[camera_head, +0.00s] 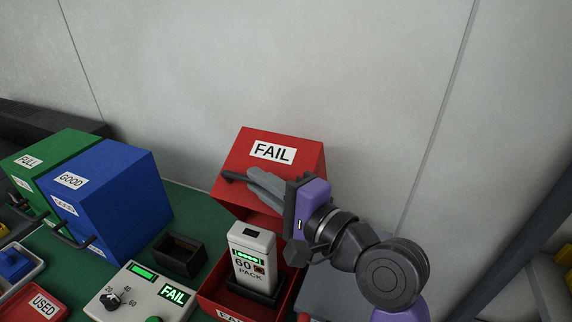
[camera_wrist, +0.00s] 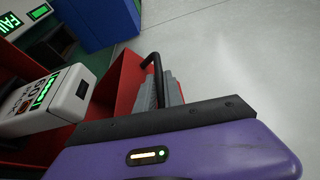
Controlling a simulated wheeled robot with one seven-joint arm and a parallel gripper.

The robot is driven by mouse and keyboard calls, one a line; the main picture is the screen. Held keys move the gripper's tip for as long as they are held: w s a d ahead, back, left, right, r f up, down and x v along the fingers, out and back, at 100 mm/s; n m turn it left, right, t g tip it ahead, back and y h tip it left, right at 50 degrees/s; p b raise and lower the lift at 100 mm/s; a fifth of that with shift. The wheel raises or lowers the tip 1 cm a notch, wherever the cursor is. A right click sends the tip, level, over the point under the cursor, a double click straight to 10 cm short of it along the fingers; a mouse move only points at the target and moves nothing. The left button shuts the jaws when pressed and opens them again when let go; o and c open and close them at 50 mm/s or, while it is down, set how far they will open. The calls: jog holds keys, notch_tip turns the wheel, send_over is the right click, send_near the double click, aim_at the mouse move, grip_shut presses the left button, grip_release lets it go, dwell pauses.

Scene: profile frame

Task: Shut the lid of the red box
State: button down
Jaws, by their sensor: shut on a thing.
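The red box (camera_head: 210,292) stands on the green bench with its lid (camera_head: 238,146) raised; the lid bears a "FAIL" label. A white pack (camera_head: 252,247) marked "60 PACK" stands upright inside the box in a dark holder. My gripper (camera_head: 254,182) is shut on the lid's dark handle (camera_head: 232,175), at the lid's lower left. In the wrist view, the handle (camera_wrist: 151,62) rises from the red lid (camera_wrist: 120,84) beside my grey fingers (camera_wrist: 165,90). The exact finger contact is partly hidden.
The blue "GOOD" box (camera_head: 115,190) and green "FULL" box (camera_head: 55,153) stand shut at the left. A tester (camera_head: 130,295) showing "FAIL", a small dark tray (camera_head: 180,252) and a red "USED" tray (camera_head: 45,303) are near. A grey wall (camera_head: 300,60) is behind.

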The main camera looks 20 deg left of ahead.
jog(key=s+f+n+y+b, duration=0.2)
jog(key=s+f+n+b, duration=0.2)
jog(key=s+f+b, duration=0.5)
jog(key=shift+s+a+f+n+t+b, duration=0.25)
jog(key=shift+s+f, duration=0.75)
jog(key=shift+s, duration=1)
jog(key=shift+d, duration=0.1)
jog(key=c, duration=1.5)
grip_release()
jog(key=shift+b+v, duration=0.6)
jog(key=shift+v, duration=3.3)
